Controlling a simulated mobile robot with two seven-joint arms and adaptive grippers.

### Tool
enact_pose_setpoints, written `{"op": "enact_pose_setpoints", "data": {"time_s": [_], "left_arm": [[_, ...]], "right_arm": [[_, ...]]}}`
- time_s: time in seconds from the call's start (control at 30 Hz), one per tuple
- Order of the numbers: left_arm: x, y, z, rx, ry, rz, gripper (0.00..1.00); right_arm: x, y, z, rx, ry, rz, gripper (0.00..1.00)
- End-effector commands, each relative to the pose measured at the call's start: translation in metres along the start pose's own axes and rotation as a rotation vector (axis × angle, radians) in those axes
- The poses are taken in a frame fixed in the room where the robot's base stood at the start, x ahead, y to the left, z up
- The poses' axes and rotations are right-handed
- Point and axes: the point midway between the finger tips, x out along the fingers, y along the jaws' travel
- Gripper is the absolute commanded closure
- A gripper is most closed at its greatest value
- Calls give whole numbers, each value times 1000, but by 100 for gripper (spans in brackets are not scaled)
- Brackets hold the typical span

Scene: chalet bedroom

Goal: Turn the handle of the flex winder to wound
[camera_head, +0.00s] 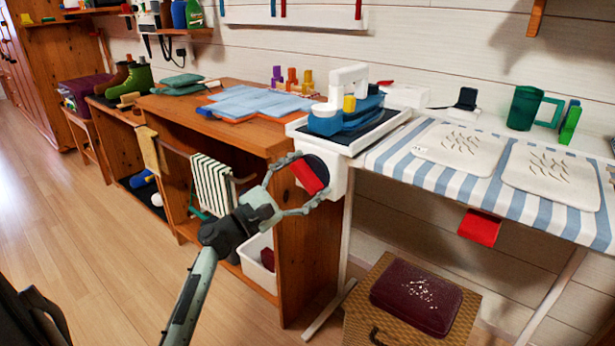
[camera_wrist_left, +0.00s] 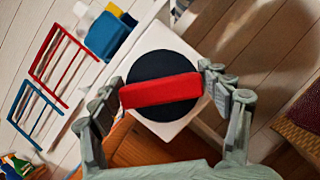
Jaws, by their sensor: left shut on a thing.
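The flex winder shows in the head view as a white box (camera_head: 338,181) at the left end of the striped table, with a dark round disc and a red bar handle (camera_head: 309,175) on its front. In the head view the handle slants from upper left to lower right. My left gripper (camera_head: 308,181) reaches it from the lower left, one finger at each end, and is shut on it. In the left wrist view the red handle (camera_wrist_left: 160,94) lies across the black disc (camera_wrist_left: 162,66), between the fingertips. My right gripper is not in view.
A white and blue machine (camera_head: 345,110) stands above the winder. The striped table (camera_head: 455,180) carries two pale mats, with a red piece (camera_head: 479,227) hanging below its edge. A wooden desk (camera_head: 240,137) stands left. A wicker box (camera_head: 375,325) with a dark red cushion stands below right.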

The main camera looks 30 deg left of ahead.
Motion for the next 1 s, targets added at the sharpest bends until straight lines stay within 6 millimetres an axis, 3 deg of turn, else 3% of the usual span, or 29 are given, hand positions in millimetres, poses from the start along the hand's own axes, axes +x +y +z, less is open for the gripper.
{"op": "enact_pose_setpoints", "data": {"time_s": [0.67, 0.7, 0.8, 1.0], "left_arm": [[0, 0, 0, -58, -1, 24, 52], [0, 1, 0, -57, -1, 24, 20], [0, 1, 0, -57, -1, 24, 7], [0, 1, 0, -57, 0, 24, 7]], "right_arm": [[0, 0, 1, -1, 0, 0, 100], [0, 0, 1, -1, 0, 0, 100], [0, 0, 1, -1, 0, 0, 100], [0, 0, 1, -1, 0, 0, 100]]}}
